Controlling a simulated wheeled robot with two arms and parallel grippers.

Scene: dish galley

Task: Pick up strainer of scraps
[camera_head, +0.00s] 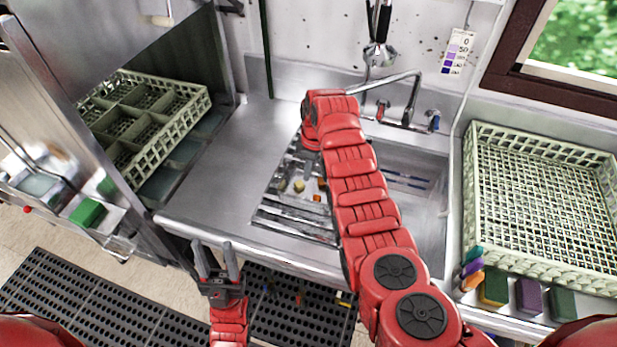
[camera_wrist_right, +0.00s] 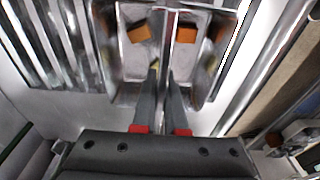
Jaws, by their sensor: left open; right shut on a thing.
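The strainer of scraps (camera_head: 289,196) is a small metallic tray over the ribbed drain area left of the sink, with yellow and orange scraps in it. My arm covers part of it in the head view. In the right wrist view, the strainer (camera_wrist_right: 128,70) lies just beyond the fingers, with orange scraps (camera_wrist_right: 139,34) inside. My right gripper (camera_wrist_right: 163,68) is shut on its narrow upright middle part. Whether the strainer is lifted clear I cannot tell. My left gripper (camera_head: 213,245) is open and empty, low in front of the counter edge.
A pale green rack (camera_head: 540,150) stands on the right, with sponges (camera_head: 527,296) in front. Another rack (camera_head: 150,135) sits on the left. The left counter (camera_head: 225,170) is clear.

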